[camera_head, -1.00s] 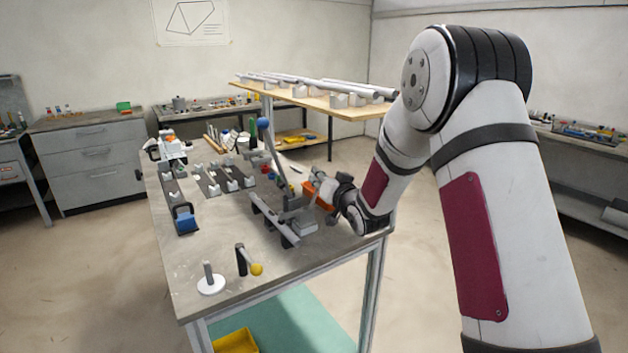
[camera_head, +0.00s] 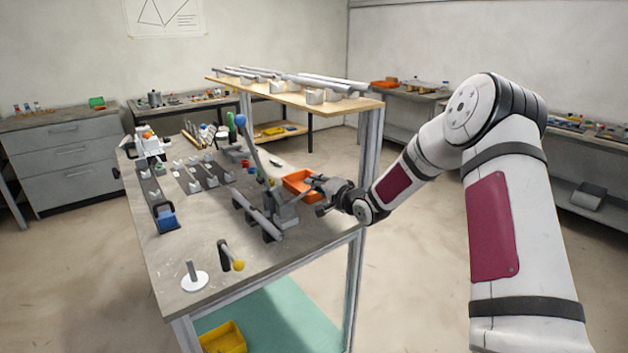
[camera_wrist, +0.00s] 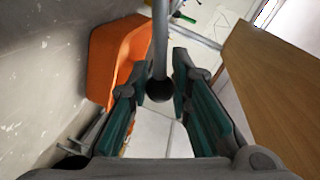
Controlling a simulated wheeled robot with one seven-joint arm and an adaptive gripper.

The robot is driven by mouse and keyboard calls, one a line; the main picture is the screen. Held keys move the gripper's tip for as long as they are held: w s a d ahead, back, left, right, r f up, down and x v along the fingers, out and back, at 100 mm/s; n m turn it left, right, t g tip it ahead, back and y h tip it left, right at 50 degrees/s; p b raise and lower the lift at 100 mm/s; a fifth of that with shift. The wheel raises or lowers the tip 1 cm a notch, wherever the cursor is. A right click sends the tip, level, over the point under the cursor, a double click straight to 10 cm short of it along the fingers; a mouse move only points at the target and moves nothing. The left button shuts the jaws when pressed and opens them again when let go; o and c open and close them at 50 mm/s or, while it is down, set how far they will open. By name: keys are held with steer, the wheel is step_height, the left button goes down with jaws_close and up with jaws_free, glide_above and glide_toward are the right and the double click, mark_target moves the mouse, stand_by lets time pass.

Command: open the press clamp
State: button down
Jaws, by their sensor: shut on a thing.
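The grey press clamp (camera_head: 285,212) stands near the right edge of the workbench, beside a long grey bar. A long lever with a blue knob (camera_head: 240,120) slants up behind it; I cannot tell for sure which part it belongs to. My gripper (camera_head: 318,195) is at the right of the clamp, in front of the orange bin. In the wrist view, a grey rod ending in a dark ball (camera_wrist: 160,90) lies between my teal-padded fingers (camera_wrist: 155,80), and my gripper is shut on it. Where the rod joins the clamp is hidden.
The orange bin (camera_head: 299,184) is close to my gripper; it also fills the upper left of the wrist view (camera_wrist: 112,60). A wooden shelf (camera_head: 285,95) with grey tubes stands above the bench's back right. A yellow-knobbed lever (camera_head: 238,265) and a white-based post (camera_head: 194,282) stand at the front.

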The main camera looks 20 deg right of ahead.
steer(key=shift+d+f+m, duration=0.15)
steer(key=shift+f+m, duration=0.25)
steer(key=shift+f, duration=0.15)
steer(key=c, duration=1.7)
jaws_free()
steer(key=shift+s+d, duration=0.15)
steer(key=shift+s, duration=0.15)
steer(key=v, duration=1.1)
steer(key=shift+s+d, duration=0.1)
